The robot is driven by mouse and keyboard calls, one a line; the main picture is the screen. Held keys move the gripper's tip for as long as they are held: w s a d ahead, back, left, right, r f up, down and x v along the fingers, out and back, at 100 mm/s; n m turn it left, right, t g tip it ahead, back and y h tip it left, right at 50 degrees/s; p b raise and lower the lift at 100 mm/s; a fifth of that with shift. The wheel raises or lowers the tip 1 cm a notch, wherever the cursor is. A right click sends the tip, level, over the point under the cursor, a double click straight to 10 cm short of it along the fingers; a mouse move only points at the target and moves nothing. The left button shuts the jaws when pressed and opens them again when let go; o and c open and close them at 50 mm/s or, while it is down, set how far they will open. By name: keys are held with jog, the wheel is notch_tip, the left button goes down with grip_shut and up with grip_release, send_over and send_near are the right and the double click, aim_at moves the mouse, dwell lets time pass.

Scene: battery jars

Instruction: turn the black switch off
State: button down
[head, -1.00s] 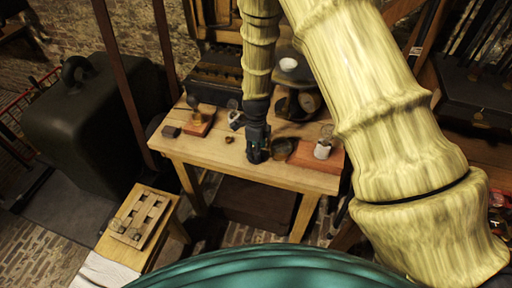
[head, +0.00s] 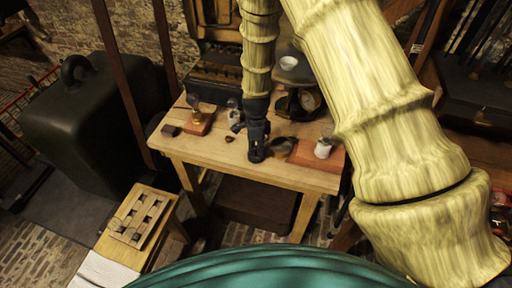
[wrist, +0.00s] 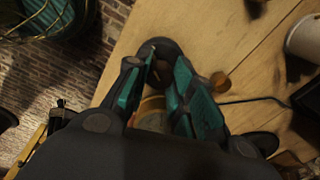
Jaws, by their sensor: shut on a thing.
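My gripper (head: 256,156) points down at the front middle of the wooden table. In the wrist view my gripper (wrist: 160,58) has its fingers drawn together around a part of a small dark round thing (wrist: 165,46). This looks like the black switch, but the fingers cover much of it and its lever position cannot be made out. In the head view it is hidden behind the fingertips. A small brass knob (head: 230,138) lies just left of my gripper, and it also shows in the wrist view (wrist: 221,82).
A round dish-like thing (head: 282,146) sits close right of my gripper. A dark block (head: 170,131) lies at the table's left end. The front left tabletop is fairly clear.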

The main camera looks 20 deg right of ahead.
aim_at(256, 148)
jog(key=n+b, duration=0.1)
jog(key=n, duration=1)
jog(key=shift+b, duration=0.35)
jog(key=shift+n, duration=1.8)
jog(key=c, duration=1.2)
grip_release()
jog(key=shift+r, duration=0.15)
notch_tip(256, 148, up, 12)
jog(key=shift+f, duration=0.15)
